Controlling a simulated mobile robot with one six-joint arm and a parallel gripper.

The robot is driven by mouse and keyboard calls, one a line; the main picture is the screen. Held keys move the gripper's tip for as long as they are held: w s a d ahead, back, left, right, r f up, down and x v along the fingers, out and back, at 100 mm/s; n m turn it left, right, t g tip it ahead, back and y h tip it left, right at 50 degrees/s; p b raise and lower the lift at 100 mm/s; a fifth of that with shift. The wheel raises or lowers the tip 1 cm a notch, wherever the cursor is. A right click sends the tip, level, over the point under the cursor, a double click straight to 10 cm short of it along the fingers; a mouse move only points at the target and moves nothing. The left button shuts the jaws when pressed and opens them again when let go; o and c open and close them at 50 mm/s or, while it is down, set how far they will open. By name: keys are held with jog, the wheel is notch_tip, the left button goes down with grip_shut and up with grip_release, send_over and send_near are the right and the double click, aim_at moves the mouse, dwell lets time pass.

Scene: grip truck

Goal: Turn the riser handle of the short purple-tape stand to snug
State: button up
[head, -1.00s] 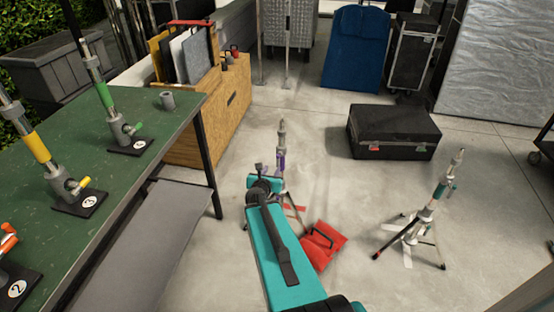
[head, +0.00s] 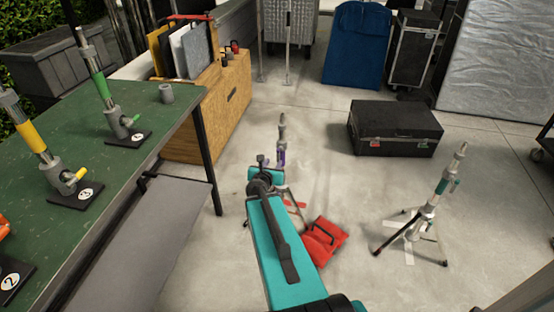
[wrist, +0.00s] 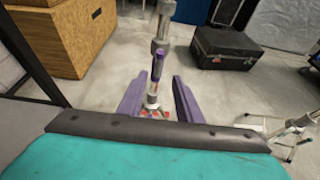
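The short purple-tape stand (head: 281,157) stands upright on the concrete floor, just beyond the end of my teal arm. Its purple tape band and grey collar also show in the wrist view (wrist: 157,67). My gripper (head: 262,160) is partly hidden behind my own wrist in the head view. In the wrist view its two purple fingers (wrist: 157,98) are spread apart, with the stand's column showing in the gap. I cannot tell whether the column is between the fingers or beyond them. The riser handle cannot be made out clearly. No contact is visible.
A red sandbag (head: 322,242) lies at the stand's right foot. A teal-tape stand (head: 437,203) stands to the right. A black case (head: 395,128) lies behind. The green workbench (head: 75,135) with several stand tops and a wooden crate (head: 225,105) are on the left.

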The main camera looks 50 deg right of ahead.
aim_at(278, 155)
jog(key=shift+b+x, duration=0.95)
jog(key=shift+b, duration=1.45)
jog(key=b+x, duration=0.3)
jog(key=x, duration=0.1)
jog(key=shift+w+d+b, duration=0.1)
jog(key=shift+b, duration=0.3)
jog(key=shift+b+x, duration=0.35)
jog(key=shift+x, duration=3)
